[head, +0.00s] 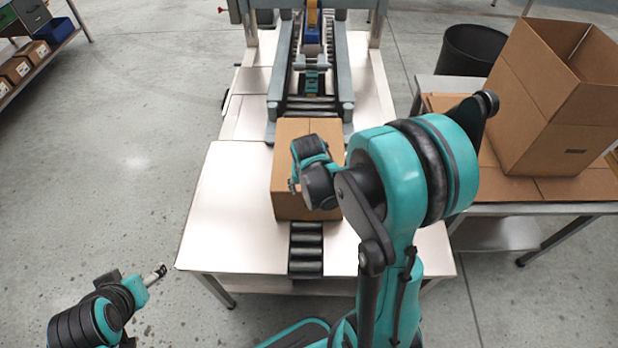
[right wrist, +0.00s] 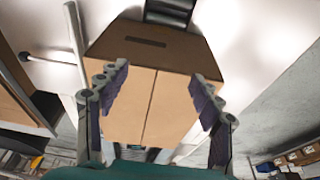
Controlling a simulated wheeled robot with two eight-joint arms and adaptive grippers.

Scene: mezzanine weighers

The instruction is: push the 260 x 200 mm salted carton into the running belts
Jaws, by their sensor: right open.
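The brown carton (head: 284,160) sits upright on the rollers of the pale table, its far end at the mouth of the belt machine (head: 312,75). Whether it touches the belts cannot be told. My right gripper (head: 296,182) is over the carton's near part, its fingers mostly hidden by the wrist. In the right wrist view the right gripper (right wrist: 161,78) is open, with the carton (right wrist: 150,100) filling the view between and beyond its fingers. Contact cannot be told. My left gripper (head: 158,273) is off the table at lower left, too small to tell open or shut.
Short rollers (head: 306,250) lie at the table's near edge. A large open carton (head: 550,110) stands on a side table (head: 540,209) at the right, with a black bin (head: 472,50) behind. A shelf with small boxes (head: 36,52) is at far left. The floor at left is clear.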

